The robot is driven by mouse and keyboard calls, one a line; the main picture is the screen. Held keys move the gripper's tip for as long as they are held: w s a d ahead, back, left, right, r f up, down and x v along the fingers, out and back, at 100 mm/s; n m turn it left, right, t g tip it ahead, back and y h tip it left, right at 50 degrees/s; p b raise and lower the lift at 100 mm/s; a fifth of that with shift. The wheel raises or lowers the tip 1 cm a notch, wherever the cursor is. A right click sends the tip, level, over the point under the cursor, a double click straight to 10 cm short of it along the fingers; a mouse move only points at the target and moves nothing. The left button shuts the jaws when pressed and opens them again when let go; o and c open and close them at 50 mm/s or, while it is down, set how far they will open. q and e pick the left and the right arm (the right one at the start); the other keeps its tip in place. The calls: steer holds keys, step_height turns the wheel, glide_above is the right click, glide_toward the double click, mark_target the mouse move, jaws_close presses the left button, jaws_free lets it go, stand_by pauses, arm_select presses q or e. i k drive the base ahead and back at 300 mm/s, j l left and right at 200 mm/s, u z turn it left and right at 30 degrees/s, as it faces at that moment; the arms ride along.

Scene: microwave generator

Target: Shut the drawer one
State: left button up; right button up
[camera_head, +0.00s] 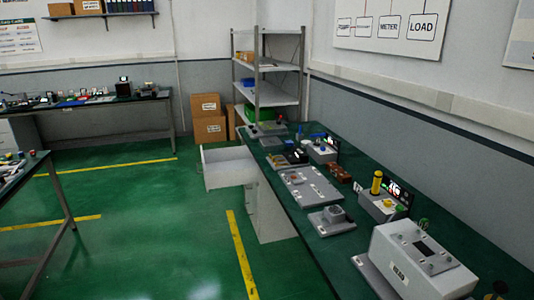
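A white drawer (226,176) stands pulled out to the left of the long dark-topped bench, in the middle of the camera_head view. Its open top faces up and its inside looks empty. The white drawer cabinet (270,208) sits below it under the bench, partly hidden by the bench top. No other drawer shows open. Neither of my grippers is in view.
The bench (292,222) carries several grey devices, including a large grey box (420,265) at the near right. Open green floor (170,230) lies left of the drawer. Cardboard boxes (208,122) and a metal shelf (270,90) stand behind. Another table (22,178) is at left.

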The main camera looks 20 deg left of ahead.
mark_target(231, 166)
steer(key=i+j+u, duration=0.25)
steer(key=i+j, duration=0.25)
steer(key=j, duration=0.45)
steer(key=i+j+u, duration=0.3)
steer(key=i+j, duration=0.25)
steer(key=j, duration=0.3)
steer(key=i+j+u, duration=0.25)
steer(key=i+j, duration=0.6)
steer(key=i, duration=0.2)
steer(key=i+j+z, duration=0.3)
steer(key=i, duration=0.2)
steer(key=i+j+z, duration=0.25)
steer(key=i, duration=0.2)
steer(key=z, duration=0.55)
